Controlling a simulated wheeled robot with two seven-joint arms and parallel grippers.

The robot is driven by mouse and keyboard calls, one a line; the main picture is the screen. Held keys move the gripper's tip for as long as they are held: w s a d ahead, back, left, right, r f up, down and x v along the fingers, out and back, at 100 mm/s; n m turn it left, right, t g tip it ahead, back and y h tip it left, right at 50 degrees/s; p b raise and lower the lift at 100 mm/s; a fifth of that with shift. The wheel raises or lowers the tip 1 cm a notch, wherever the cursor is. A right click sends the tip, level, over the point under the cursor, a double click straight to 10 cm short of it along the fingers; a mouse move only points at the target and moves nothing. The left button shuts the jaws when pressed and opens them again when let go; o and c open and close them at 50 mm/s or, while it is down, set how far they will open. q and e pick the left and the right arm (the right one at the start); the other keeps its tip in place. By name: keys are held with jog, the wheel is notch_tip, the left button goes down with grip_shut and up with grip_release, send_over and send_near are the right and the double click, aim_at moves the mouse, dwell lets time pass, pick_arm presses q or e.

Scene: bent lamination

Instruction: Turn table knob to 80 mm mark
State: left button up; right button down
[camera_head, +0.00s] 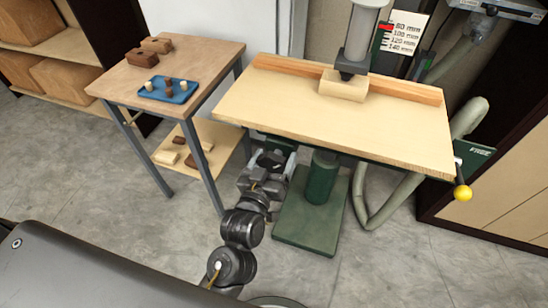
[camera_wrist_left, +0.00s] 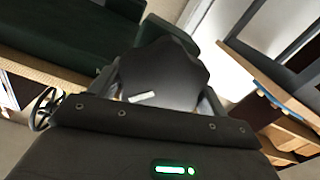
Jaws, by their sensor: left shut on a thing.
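The wooden machine table (camera_head: 300,115) stands on a green column and base. My left gripper (camera_head: 268,165) is under its front edge, shut on a dark lobed knob (camera_head: 270,159). The knob (camera_wrist_left: 160,78) fills the middle of the left wrist view between the fingers (camera_wrist_left: 160,95), with a short white mark on its face. A white scale card (camera_head: 405,33) reads 80 to 140 mm from top to bottom. A red pointer (camera_head: 386,27) is beside its upper part, close to the 80 mm line. My right gripper is out of view.
A yellow ball handle (camera_head: 462,193) sits at the table's right corner, by a green plate marked FREE (camera_head: 474,158). A curved wooden block (camera_head: 344,85) is under the spindle. A side table (camera_head: 205,58) with a blue tray (camera_head: 184,94) stands left.

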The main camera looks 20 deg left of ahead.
pick_arm(q)
jog(key=n, duration=0.2)
jog(key=shift+n+p, duration=0.4)
jog(key=shift+a+f+n, duration=0.1)
jog(key=shift+f+n, duration=0.1)
jog(key=shift+n, duration=1)
jog(key=shift+f+n+p, duration=0.1)
jog(key=shift+n+p, duration=0.25)
jog(key=shift+n, duration=0.35)
jog(key=shift+f+n, duration=0.1)
jog(key=shift+n, duration=0.7)
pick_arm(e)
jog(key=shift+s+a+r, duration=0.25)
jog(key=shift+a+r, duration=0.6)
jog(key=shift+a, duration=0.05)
